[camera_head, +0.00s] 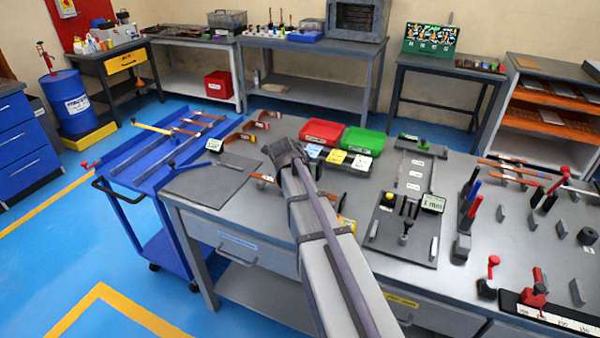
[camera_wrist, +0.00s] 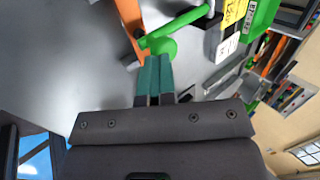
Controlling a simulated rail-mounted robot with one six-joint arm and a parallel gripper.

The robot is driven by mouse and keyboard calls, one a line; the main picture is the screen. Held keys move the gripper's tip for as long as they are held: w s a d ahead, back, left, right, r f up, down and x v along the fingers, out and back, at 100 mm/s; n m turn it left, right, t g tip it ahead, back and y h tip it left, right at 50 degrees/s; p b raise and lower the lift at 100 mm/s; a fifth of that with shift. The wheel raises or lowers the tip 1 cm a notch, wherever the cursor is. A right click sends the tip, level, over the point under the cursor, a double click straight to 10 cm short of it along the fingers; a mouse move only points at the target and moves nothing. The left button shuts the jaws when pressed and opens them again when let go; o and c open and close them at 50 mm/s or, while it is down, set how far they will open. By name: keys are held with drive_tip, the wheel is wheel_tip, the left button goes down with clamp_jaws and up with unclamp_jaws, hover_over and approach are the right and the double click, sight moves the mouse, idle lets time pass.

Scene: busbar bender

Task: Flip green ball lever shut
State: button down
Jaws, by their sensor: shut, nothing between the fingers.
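The green ball lever (camera_wrist: 185,28) shows in the wrist view as a green rod sloping up to the right. An orange bar (camera_wrist: 131,22) lies beside the lever, on the left. In the head view I cannot make out this lever or my fingers; my arm covers part of the bench there.
The grey bench (camera_head: 228,189) carries a red bin (camera_head: 321,132), a green bin (camera_head: 362,141) and label cards beyond my arm. A dark plate with a black clamp (camera_head: 408,210) stands to the right. A blue trolley (camera_head: 150,150) adjoins the left side.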

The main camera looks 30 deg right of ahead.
idle(0.4)
drive_tip(key=p+v, duration=0.9)
drive_tip(key=v, duration=0.3)
drive_tip(key=shift+s+a+p, duration=0.4)
drive_tip(key=shift+s+a, duration=0.1)
